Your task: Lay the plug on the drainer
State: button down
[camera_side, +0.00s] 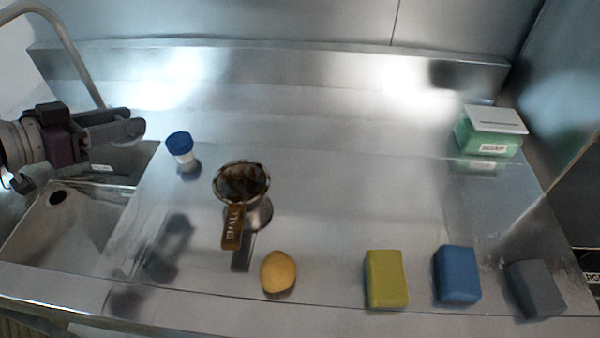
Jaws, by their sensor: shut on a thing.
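My gripper (130,130) reaches in from the left, in the air above the sink's far right corner. It is shut on a small dark, rounded thing at its fingertips, which looks like the plug (125,131); the fingers hide part of it and its outline is hard to make out. The drainer (320,220) is the broad steel surface to the right of the sink, lower than the gripper and apart from it. The sink basin (85,225) is below the gripper, with a dark round drain hole (57,197) in its floor.
On the drainer stand a blue-lidded white jar (181,150), a dark metal vessel with a labelled brown handle (232,228), a yellowish lump (278,272), yellow (386,278), blue (457,275) and grey (537,289) blocks. A green soap box (488,135) is far right. The drainer's middle is clear.

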jog(key=s+d+f+m+g+h, duration=0.3)
jog(key=s+d+m+g+h, duration=0.15)
jog(key=s+d, duration=0.25)
jog(key=m+g+h, duration=0.2)
jog(key=m+g, duration=0.5)
send_over(180, 278)
jog(key=f, duration=0.1)
notch_tip(180, 278, down, 10)
jog(key=shift+f, duration=0.1)
jog(key=c, duration=0.9)
grip_release()
jog(key=shift+c, duration=0.2)
